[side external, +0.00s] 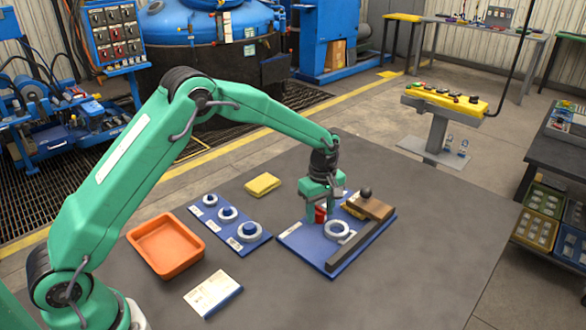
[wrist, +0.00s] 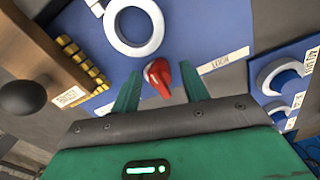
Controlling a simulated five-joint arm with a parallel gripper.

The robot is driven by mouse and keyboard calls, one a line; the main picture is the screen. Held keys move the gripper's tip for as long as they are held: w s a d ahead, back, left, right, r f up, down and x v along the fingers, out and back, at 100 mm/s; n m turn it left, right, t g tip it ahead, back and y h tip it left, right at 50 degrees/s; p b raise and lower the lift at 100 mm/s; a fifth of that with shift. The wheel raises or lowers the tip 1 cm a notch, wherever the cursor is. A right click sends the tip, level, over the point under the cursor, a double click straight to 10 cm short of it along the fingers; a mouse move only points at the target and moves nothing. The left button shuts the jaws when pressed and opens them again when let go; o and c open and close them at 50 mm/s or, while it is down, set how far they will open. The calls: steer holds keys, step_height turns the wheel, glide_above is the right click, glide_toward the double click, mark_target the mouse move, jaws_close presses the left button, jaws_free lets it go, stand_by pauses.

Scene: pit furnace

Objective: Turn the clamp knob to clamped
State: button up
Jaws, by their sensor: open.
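A red knob (wrist: 158,77) sits on the blue fixture board (side external: 302,250). In the wrist view it lies between the two green fingers of my gripper (wrist: 161,72), with a gap on each side. The fingers are open and hold nothing. In the side view the knob (side external: 320,215) shows partly beneath my gripper (side external: 321,217), which points down over the board. A white label (wrist: 223,60) lies to the right of the knob in the wrist view; its small text is hard to read. The knob's pointed end is toward the bottom right there.
A white ring (side external: 336,230), a dark bar (side external: 358,246) and a wooden block (side external: 369,206) with a black ball are on the board. A second blue board (side external: 230,224) with round parts, an orange tray (side external: 165,246), a yellow pad (side external: 262,184) and a card (side external: 213,294) lie left. Right table side is clear.

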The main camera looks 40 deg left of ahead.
steer(key=shift+c, duration=0.5)
jaws_close()
steer(key=shift+m, duration=0.4)
steer(key=m, duration=0.3)
steer(key=shift+m, duration=1.8)
steer(key=shift+o, duration=0.5)
jaws_free()
